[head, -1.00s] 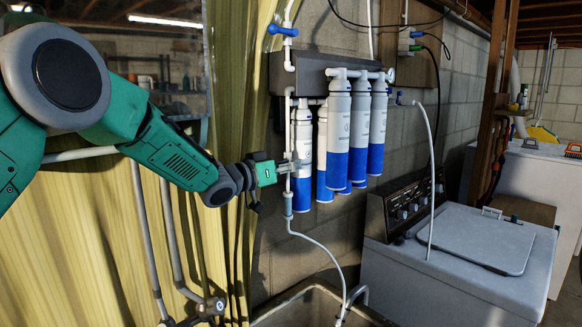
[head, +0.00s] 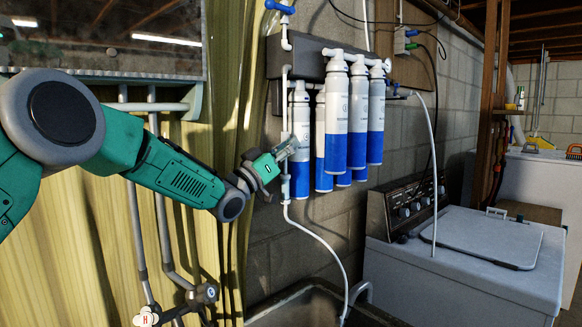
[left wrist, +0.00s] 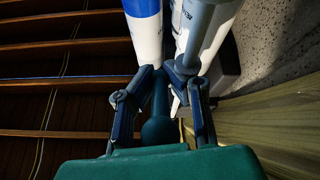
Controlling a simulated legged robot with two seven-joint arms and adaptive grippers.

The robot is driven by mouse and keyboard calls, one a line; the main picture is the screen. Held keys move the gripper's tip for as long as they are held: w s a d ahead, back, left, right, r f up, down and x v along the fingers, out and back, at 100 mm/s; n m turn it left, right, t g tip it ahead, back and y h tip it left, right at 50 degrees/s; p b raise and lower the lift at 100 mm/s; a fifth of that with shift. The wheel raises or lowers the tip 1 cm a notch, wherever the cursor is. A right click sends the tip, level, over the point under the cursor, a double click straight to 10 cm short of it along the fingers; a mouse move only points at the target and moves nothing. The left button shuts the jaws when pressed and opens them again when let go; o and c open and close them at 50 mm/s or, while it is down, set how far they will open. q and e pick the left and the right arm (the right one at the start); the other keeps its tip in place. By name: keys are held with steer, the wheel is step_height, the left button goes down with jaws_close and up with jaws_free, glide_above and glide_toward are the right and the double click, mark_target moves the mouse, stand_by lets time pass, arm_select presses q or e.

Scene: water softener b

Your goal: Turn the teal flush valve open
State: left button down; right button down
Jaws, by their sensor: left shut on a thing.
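The teal flush valve (left wrist: 160,127) shows in the left wrist view as a dark teal lever with a rounded end, lying between the fingers. My left gripper (left wrist: 168,75) is shut on it, its fingertips close to the pipe (left wrist: 207,38). In the head view my left gripper (head: 286,150) is at the vertical pipe left of the filters and tilts up to the right. There the gripper largely hides the valve. My right gripper is in neither view.
Several white and blue filter cylinders (head: 358,115) hang just right of the gripper under a dark bracket (head: 310,60). A blue-handled valve (head: 279,7) is above. A thin hose (head: 322,243) runs down to a sink (head: 285,309). A washer (head: 460,270) stands right.

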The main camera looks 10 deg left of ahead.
arm_select(q)
steer(key=shift+d+f+t+h+b, duration=0.1)
steer(key=shift+f+t+h+b, duration=0.4)
steer(key=shift+b, duration=0.7)
steer(key=shift+f, duration=0.1)
steer(key=c, duration=1.6)
jaws_free()
steer(key=shift+o, duration=0.2)
steer(key=shift+a+r+y, duration=0.25)
steer(key=shift+y, duration=0.05)
steer(key=shift+s+a, duration=0.1)
steer(key=v, duration=1.2)
steer(key=shift+w+f, duration=0.25)
steer(key=shift+f, duration=0.05)
